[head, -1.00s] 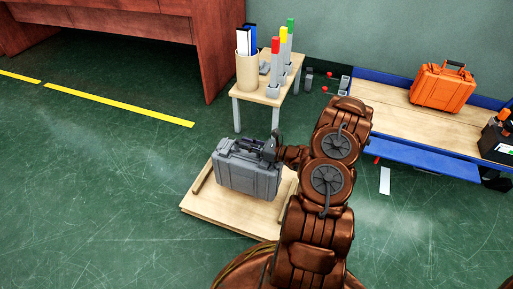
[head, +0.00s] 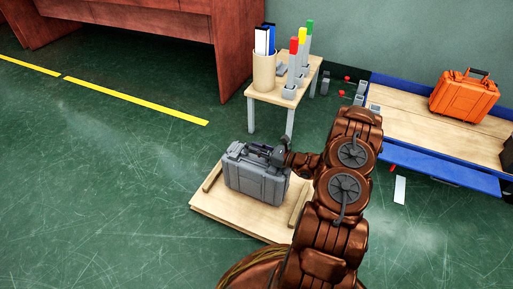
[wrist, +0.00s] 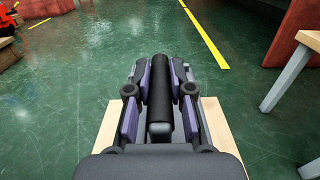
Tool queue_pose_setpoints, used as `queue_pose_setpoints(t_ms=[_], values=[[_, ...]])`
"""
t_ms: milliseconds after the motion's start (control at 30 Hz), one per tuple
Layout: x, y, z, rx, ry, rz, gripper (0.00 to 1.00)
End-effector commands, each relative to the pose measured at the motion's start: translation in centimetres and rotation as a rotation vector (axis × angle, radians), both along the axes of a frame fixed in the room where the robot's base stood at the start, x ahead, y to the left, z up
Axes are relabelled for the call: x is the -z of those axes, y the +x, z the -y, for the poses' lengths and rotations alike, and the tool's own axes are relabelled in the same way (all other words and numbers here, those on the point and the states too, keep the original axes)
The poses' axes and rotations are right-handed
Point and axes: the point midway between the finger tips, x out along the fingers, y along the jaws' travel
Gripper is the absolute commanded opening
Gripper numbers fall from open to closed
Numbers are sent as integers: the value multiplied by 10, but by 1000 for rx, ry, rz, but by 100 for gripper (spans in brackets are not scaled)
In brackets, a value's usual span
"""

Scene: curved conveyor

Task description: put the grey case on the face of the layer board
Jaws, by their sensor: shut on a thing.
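The grey case (head: 256,178) is upright over the face of the layer board (head: 225,214), between its two raised wooden strips. I cannot tell for sure whether its underside touches the board. My gripper (head: 268,152) is at the top of the case, shut on its handle. In the wrist view the dark handle (wrist: 159,100) lies between the two purple-padded fingers of my gripper (wrist: 158,92). The case body is mostly hidden there, and pale board (wrist: 222,130) shows at the sides.
A small wooden table (head: 275,92) with a cup of binders and coloured markers stands behind the board. A blue-edged bench (head: 425,122) with an orange case (head: 464,95) is at the right. A red-brown desk (head: 225,50) stands at the back. Green floor is clear at left.

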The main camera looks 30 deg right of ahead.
Motion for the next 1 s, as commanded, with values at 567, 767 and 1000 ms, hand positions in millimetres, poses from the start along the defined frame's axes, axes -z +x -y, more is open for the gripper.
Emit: queue_pose_setpoints(t_ms=[567,767,1000], values=[[1,0,0,-1,1,2,46],[1,0,-1,-1,1,0,46],[-2,-6,4,1,1,0,46]])
